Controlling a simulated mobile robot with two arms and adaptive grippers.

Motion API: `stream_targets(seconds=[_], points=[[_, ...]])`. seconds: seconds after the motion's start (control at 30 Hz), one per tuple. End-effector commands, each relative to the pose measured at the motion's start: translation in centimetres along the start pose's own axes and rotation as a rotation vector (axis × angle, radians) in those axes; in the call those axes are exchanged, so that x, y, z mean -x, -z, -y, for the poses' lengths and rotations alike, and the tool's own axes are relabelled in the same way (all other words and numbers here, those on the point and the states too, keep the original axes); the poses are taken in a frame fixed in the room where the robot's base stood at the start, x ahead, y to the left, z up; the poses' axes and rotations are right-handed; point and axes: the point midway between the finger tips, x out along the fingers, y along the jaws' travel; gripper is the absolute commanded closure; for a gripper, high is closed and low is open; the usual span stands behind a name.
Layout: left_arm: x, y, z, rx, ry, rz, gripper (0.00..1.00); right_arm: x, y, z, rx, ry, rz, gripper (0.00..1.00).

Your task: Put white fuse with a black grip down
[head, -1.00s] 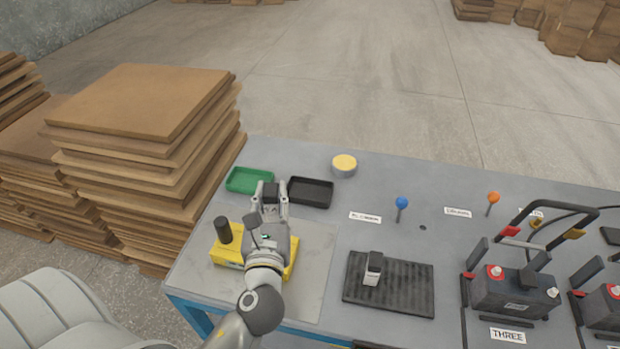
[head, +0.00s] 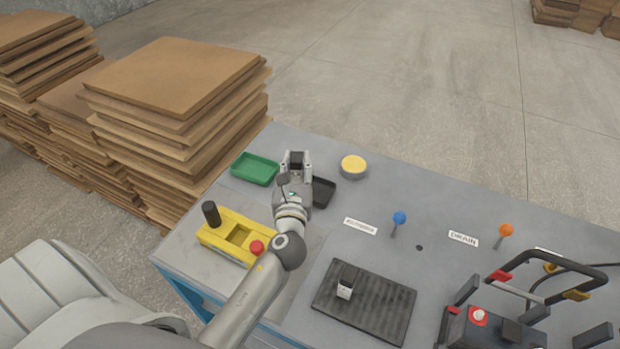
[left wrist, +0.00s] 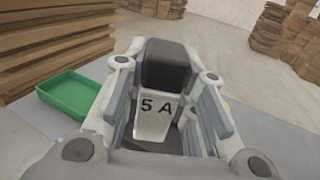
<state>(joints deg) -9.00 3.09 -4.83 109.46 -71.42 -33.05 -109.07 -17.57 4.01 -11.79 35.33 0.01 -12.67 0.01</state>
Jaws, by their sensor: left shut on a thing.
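My left gripper (head: 296,160) is shut on a white fuse with a black grip (left wrist: 153,118). In the left wrist view the fuse stands between the two fingers, black grip up, with "5 A" on its white face. In the head view the gripper is above the table at the black tray (head: 322,192), which it partly hides. The green tray (head: 254,169) lies just left of the gripper and also shows in the left wrist view (left wrist: 72,93). I cannot tell how far the fuse is above the surface. My right gripper is not in view.
A second white fuse with a black grip (head: 345,283) stands on a dark ribbed mat (head: 385,303). A yellow box (head: 222,247) with a red button is left of my arm. A yellow-topped round tin (head: 353,166), blue knob (head: 400,218) and battery (head: 485,330) are to the right.

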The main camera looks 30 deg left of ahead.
Motion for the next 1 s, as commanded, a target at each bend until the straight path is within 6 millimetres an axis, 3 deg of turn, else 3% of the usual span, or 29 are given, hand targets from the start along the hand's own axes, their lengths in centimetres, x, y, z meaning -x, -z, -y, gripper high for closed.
stream_targets(seconds=[0.2, 0.33, 0.53, 0.7, 1.0], points=[[-3.3, 4.0, 1.7, -0.002, -0.001, 0.0, 0.98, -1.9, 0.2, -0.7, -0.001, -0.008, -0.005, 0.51], [-4.3, 5.3, 2.2, 0.0, -0.001, 0.001, 0.98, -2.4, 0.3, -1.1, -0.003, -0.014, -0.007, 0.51], [-5.2, 6.5, 2.7, -0.001, -0.001, 0.0, 0.98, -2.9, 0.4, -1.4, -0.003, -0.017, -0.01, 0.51], [-5.2, 9.1, 2.7, -0.002, 0.0, -0.001, 0.98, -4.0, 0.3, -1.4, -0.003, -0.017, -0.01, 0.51], [-5.2, 9.3, 2.7, 0.0, 0.0, 0.001, 0.98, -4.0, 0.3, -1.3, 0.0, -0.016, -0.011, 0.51]])
